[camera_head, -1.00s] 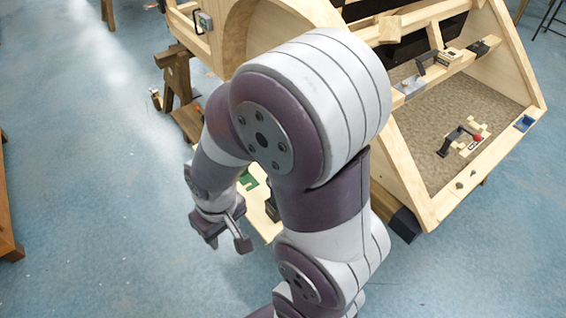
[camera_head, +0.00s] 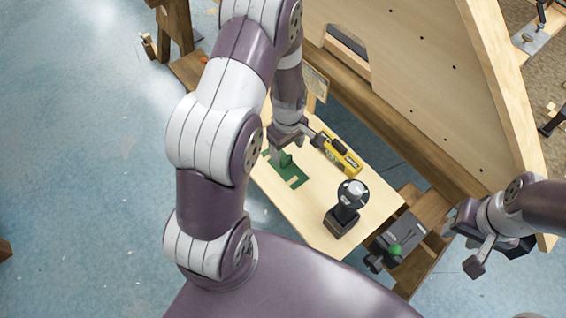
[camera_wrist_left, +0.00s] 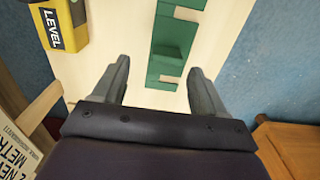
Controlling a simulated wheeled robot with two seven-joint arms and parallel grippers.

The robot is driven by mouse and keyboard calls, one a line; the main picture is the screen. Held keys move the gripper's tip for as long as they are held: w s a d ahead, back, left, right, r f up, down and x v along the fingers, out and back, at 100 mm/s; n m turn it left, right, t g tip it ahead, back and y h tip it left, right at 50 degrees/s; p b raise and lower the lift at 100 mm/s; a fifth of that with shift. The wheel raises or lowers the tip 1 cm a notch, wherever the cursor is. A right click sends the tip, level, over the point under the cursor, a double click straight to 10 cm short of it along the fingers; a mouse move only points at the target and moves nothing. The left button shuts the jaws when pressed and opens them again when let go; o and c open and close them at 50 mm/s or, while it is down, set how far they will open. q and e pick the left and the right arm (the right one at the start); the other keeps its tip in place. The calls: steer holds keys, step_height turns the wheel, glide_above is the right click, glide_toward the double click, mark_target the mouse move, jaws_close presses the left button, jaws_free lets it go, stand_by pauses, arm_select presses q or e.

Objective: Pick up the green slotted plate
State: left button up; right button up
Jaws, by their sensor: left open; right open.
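The green slotted plate (camera_head: 288,174) lies on the light wooden bench top, partly hidden behind my left gripper in the head view. In the left wrist view the green slotted plate (camera_wrist_left: 173,45) is ahead of and between the open fingers, slightly right of centre. My left gripper (camera_head: 296,146) hangs over the bench at the plate's far end; it also shows in the left wrist view (camera_wrist_left: 160,72), open with nothing held. I cannot tell its exact height above the plate. My right gripper (camera_head: 488,256) is open and empty at the right, away from the plate.
A yellow level (camera_head: 342,155) lies close right of my left gripper. A black tool with a round knob (camera_head: 346,203) stands nearer on the bench. A grey vise-like tool (camera_head: 398,247) sits at the right. A large wooden frame (camera_head: 410,75) rises behind.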

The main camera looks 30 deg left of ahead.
arm_select(q)
steer(key=f, duration=0.2)
steer(key=s+f, duration=0.1)
steer(key=f, duration=0.1)
steer(key=shift+d+b, duration=0.15)
steer(key=shift+b, duration=0.25)
steer(key=shift+w+f, duration=0.1)
steer(key=shift+f, duration=0.05)
steer(key=c, duration=0.6)
jaws_close()
step_height(320, 180, up, 11)
steer(key=p, duration=0.3)
step_height(320, 180, up, 4)
steer(key=p, duration=0.4)
glide_above(286, 158)
arm_select(e)
step_height(286, 158, up, 6)
steer(key=shift+s+r, duration=0.15)
steer(key=shift+s, duration=0.2)
steer(key=shift+d, duration=0.1)
